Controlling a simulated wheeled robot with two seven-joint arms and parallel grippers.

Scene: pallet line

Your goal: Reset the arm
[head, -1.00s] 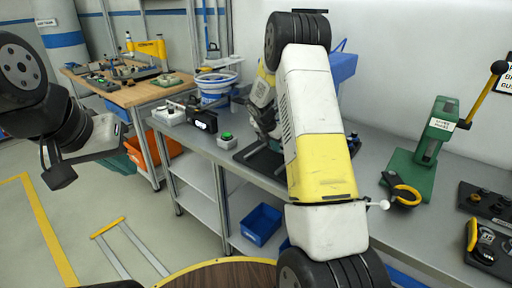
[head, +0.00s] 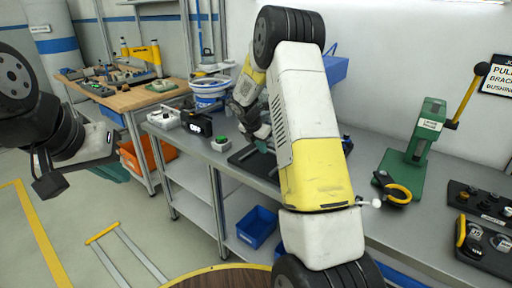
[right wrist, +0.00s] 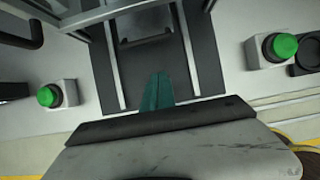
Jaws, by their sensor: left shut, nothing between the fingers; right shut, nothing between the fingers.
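My right arm (head: 310,130) reaches up and bends over the grey bench (head: 395,235). Its gripper (head: 262,143) points down over a dark fixture plate on the bench and is partly hidden behind the arm. In the right wrist view the teal fingers (right wrist: 158,92) are together and empty above the dark plate (right wrist: 203,60). I cannot tell how far above it they are. My left gripper (head: 48,186) hangs at the left side over the floor, clear of the benches. It looks shut and holds nothing.
A green lever press (head: 420,135) and black control boxes (head: 485,240) stand on the right of the bench. Green buttons (right wrist: 50,95) (right wrist: 280,47) flank the plate. A blue bin (head: 256,227) sits on the lower shelf. A wooden table (head: 130,97) stands behind. Floor at left is open.

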